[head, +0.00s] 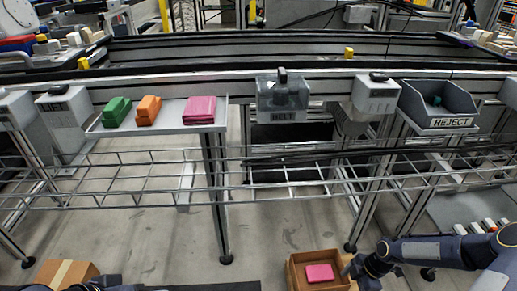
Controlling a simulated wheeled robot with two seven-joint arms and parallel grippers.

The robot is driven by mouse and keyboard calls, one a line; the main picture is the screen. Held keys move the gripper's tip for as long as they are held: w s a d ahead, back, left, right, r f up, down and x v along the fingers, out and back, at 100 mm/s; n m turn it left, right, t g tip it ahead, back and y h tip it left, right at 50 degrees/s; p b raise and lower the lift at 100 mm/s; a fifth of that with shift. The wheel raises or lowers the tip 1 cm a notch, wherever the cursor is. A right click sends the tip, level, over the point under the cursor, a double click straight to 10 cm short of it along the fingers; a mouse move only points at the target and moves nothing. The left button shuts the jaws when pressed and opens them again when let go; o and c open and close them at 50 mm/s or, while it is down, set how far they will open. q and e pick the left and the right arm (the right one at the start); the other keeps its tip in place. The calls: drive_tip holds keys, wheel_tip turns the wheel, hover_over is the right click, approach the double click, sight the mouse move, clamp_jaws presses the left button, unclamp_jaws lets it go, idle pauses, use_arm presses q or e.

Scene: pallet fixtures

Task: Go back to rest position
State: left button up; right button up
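My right arm comes in from the lower right, and its gripper (352,267) is at the right rim of an open cardboard box (296,279). The fingers are small and dark, and I cannot tell whether they are open or shut. A pink block (320,272) lies inside the box, apart from the gripper. Only a dark piece of my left arm shows at the bottom left edge; my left gripper is out of view.
A grey shelf (155,129) carries a green block (117,111), an orange block (148,110) and a pink block (200,109). A grey REJECT bin (438,105) is at the right. A wire rack (120,172) spans the middle. Another cardboard box (67,273) is at the lower left.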

drive_tip(key=s+r+m+t+h, duration=0.1)
drive_tip(key=s+r+m, duration=0.3)
drive_tip(key=r, duration=0.8)
drive_tip(key=s+r+m+t+h, duration=0.15)
drive_tip(key=r+m, duration=0.35)
drive_tip(key=r, duration=0.7)
drive_tip(key=s+a+r+m+t+y, duration=0.2)
drive_tip(key=s+a+r+m+t, duration=0.2)
drive_tip(key=s+a+r+m, duration=0.55)
wheel_tip(320, 180, up, 35)
drive_tip(key=s+m+p, duration=0.1)
drive_tip(key=s+p, duration=0.1)
drive_tip(key=p, duration=3.2)
drive_tip(key=shift+s+d+f+p, duration=0.15)
drive_tip(key=shift+s+d+p, duration=0.05)
drive_tip(key=shift+d+p, duration=0.2)
